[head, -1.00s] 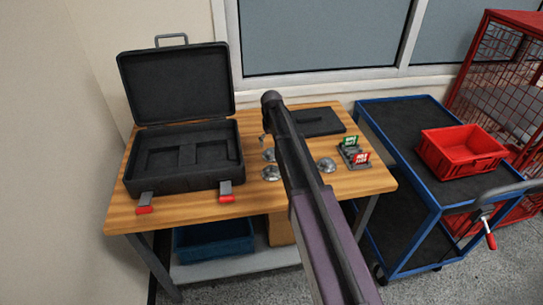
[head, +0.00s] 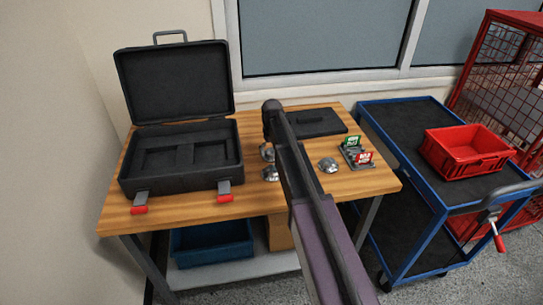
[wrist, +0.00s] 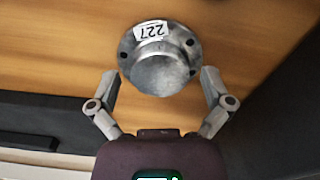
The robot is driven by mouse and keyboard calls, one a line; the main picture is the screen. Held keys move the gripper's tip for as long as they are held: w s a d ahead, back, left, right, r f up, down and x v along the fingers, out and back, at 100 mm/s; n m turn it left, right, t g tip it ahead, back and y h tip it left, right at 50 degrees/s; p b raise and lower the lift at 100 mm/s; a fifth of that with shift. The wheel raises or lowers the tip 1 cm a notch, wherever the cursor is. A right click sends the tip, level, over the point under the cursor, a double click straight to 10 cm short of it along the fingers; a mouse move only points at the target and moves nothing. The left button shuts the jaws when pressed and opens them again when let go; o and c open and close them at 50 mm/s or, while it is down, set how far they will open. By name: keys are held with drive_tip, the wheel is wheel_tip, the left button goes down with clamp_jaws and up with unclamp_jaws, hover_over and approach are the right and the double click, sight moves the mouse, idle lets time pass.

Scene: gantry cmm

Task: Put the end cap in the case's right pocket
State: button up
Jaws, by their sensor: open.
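A round silver metal end cap (wrist: 160,62) with a flange, bolt holes and a "227" label lies on the wooden table in the wrist view. My gripper (wrist: 158,76) is open and empty, its fingers apart on either side of the cap's near part. I cannot tell whether they touch it. Similar silver parts (head: 328,165) (head: 271,174) stand on the table; which one is the labelled cap I cannot tell. The black case (head: 180,183) stands open at left, its right pocket (head: 212,156) looking empty.
The wooden table (head: 250,203) also holds a flat black item (head: 318,122) at the back and a small stand with green and red signs (head: 356,153) at right. A blue cart (head: 400,112) with a red bin (head: 465,152) stands to the right. The case lid is upright near the wall.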

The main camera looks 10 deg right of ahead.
sight(272, 151)
drive_tip(key=shift+c, duration=0.2)
drive_tip(key=c, duration=1.2)
drive_tip(key=shift+r, duration=0.15)
wheel_tip(272, 151, up, 4)
drive_tip(key=p, duration=0.3)
drive_tip(key=shift+f+p, duration=0.25)
drive_tip(key=shift+p, duration=0.15)
drive_tip(key=s+a, duration=0.1)
drive_tip(key=s, duration=0.4)
drive_tip(key=s+a, duration=0.1)
drive_tip(key=s, duration=0.4)
drive_tip(key=s+r+p, duration=0.1)
drive_tip(key=s, duration=0.4)
drive_tip(key=shift+s+a+r, duration=0.1)
drive_tip(key=shift+s+a, duration=0.25)
drive_tip(key=shift+a, duration=0.05)
